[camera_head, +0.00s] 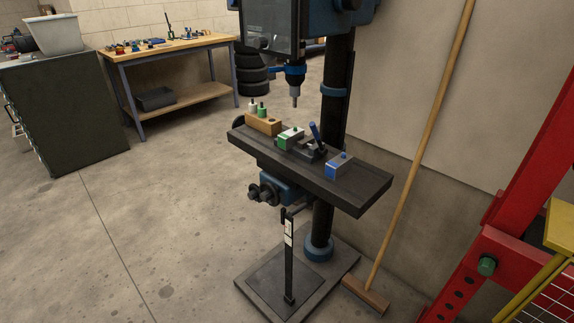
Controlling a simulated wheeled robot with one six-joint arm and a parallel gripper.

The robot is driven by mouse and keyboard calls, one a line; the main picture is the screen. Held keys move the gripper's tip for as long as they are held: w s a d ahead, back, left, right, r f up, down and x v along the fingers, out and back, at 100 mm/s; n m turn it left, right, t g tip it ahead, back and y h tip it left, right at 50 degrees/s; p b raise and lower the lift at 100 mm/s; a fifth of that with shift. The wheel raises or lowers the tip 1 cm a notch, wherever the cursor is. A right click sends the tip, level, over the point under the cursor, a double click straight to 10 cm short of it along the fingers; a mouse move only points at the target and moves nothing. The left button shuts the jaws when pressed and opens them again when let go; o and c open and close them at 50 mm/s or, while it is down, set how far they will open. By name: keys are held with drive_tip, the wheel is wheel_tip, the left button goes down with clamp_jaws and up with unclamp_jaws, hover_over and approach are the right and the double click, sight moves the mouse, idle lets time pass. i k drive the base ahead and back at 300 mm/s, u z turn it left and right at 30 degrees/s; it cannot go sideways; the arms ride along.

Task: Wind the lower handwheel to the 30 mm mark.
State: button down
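A drill press stands in the middle, with a dark column and a blue drill head (295,69). Its dark table (345,195) carries several small parts. Below the table, a small dark handwheel (262,193) sits on the left side of a blue housing (285,187). A thin dark post (289,270) rises from the base, with a white scale strip (289,233) near its top. The scale marks are too small to read. My gripper is not in view.
A broom (424,128) leans on the wall right of the press. A red steel frame (500,250) and yellow stand (560,230) fill the right edge. A dark cabinet (65,115) and workbench (165,48) stand back left. The floor left of the press is clear.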

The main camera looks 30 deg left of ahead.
sight(254, 194)
drive_tip(key=u, duration=3.15)
drive_tip(key=i, duration=3.2)
drive_tip(key=z, duration=4.2)
